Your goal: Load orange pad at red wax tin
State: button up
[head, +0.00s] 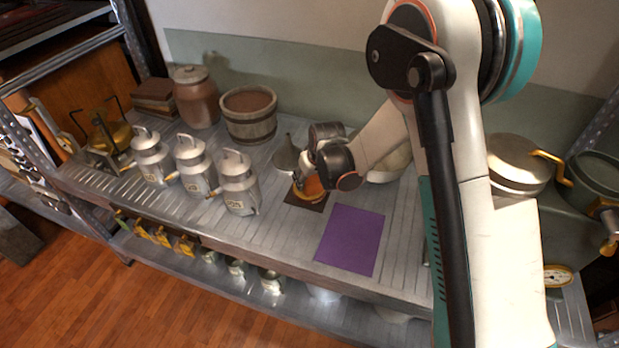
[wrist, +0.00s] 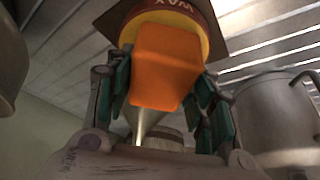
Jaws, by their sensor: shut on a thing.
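The orange pad (wrist: 168,62) is held between the green-lined fingers of my gripper (wrist: 160,95) in the wrist view. The red wax tin (wrist: 190,12), with a yellow rim and WAX lettering, is right past the pad, which covers part of it. I cannot tell whether pad and tin touch. The tin is at a dark square mat (wrist: 104,22). In the head view my gripper (head: 313,182) is low over the shelf at this dark mat (head: 306,203), with the orange pad (head: 313,188) showing beside it; the tin is mostly hidden there.
A purple mat (head: 350,240) lies bare to the right. A grey funnel (head: 286,157) stands just behind my gripper. Metal milk cans (head: 238,185) stand to the left, with a wooden tub (head: 249,117) and a brown crock (head: 195,100) behind. A lidded pot (head: 518,165) is at the right.

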dwell(0.4)
jog(key=shift+r+p, duration=1.95)
jog(key=shift+r, duration=1.55)
